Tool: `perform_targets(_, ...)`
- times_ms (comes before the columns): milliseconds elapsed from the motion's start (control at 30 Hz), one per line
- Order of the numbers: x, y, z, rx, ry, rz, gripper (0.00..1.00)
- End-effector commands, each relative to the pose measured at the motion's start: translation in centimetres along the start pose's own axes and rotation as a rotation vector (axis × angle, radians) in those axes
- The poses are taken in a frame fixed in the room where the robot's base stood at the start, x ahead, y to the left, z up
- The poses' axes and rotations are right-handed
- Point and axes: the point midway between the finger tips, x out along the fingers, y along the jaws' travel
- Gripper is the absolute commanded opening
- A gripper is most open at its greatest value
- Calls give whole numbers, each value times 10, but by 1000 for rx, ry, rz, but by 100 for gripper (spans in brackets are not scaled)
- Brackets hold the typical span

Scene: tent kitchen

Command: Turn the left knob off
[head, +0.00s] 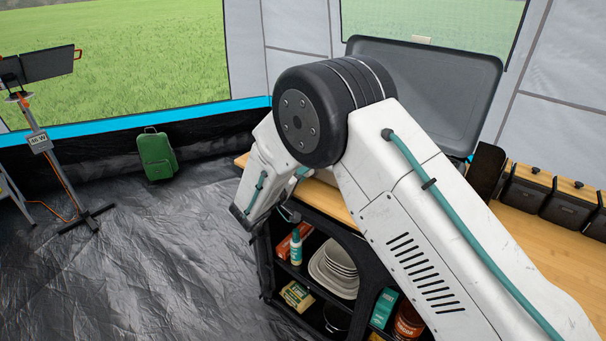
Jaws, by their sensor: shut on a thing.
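The left knob is not visible; my arm covers the front of the stove. The stove's raised grey lid (448,95) stands open at the back of the counter, behind my arm. My white arm rises from the lower right to a black elbow joint, then bends down to the left in front of the counter's left end. My gripper cannot be made out, as the wrist end of the arm hides that area. What it touches and the knob's position cannot be seen.
Below the wooden counter (540,215), open shelves hold stacked plates (338,263), a white bottle (296,247) and boxes. Dark lidded containers (527,188) stand at the right. A green suitcase (157,155) and a lamp stand (62,178) are at the left. The dark floor between is clear.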

Motion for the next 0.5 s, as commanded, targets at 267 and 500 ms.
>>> perform_targets(267, 0, 0, 0, 255, 1, -2, 8)
perform_targets(500, 0, 0, 0, 444, 1, -2, 8)
